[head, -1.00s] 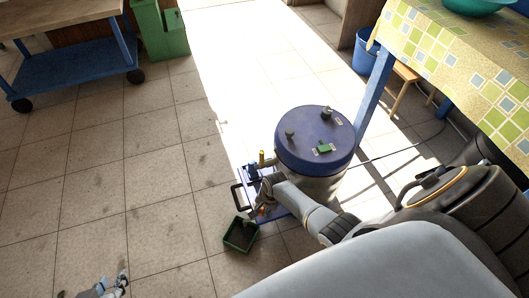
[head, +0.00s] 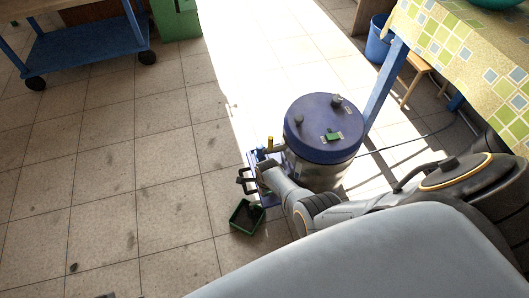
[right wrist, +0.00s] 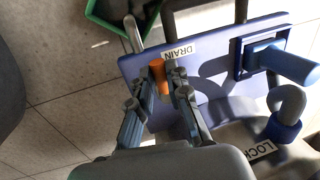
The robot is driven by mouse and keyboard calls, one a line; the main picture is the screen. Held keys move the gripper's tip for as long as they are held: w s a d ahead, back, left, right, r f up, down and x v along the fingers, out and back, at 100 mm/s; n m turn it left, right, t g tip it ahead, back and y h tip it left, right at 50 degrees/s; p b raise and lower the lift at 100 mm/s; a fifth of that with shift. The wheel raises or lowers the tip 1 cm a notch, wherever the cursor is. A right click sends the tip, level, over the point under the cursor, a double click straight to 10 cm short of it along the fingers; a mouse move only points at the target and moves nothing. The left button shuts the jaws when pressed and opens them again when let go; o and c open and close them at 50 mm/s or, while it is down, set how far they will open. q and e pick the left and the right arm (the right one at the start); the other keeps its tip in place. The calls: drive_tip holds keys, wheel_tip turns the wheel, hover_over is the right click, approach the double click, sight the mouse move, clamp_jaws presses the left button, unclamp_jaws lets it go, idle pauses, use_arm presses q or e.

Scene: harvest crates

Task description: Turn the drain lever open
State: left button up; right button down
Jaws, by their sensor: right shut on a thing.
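The drain lever, with an orange grip (right wrist: 158,76), stands at the blue panel (right wrist: 215,60) beside the label "DRAIN" (right wrist: 181,51). My right gripper (right wrist: 170,80) is shut on the orange grip, with a finger on each side of it. In the head view my right gripper (head: 262,190) is small beside the tank and its hold is hard to make out. The tank (head: 322,130) is a metal drum with a dark blue lid. My left gripper's jaws are not visible.
A green tray (head: 247,217) lies on the floor by the panel. A blue handle (right wrist: 285,63) and a "LOCK" label (right wrist: 262,152) sit right of the lever. A cloth-covered table (head: 455,50) stands at right, a blue cart (head: 85,45) at upper left. Floor at left is clear.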

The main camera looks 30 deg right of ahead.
drive_tip(key=shift+w+m, duration=0.1)
drive_tip(key=shift+m, duration=0.2)
idle(0.4)
drive_tip(key=c, duration=1.3)
unclamp_jaws()
drive_tip(key=shift+r, duration=0.1)
wheel_tip(320, 180, up, 12)
drive_tip(key=s, duration=0.2)
drive_tip(key=shift+a+f, duration=0.2)
drive_tip(key=shift+a, duration=0.05)
drive_tip(key=shift+s, duration=0.1)
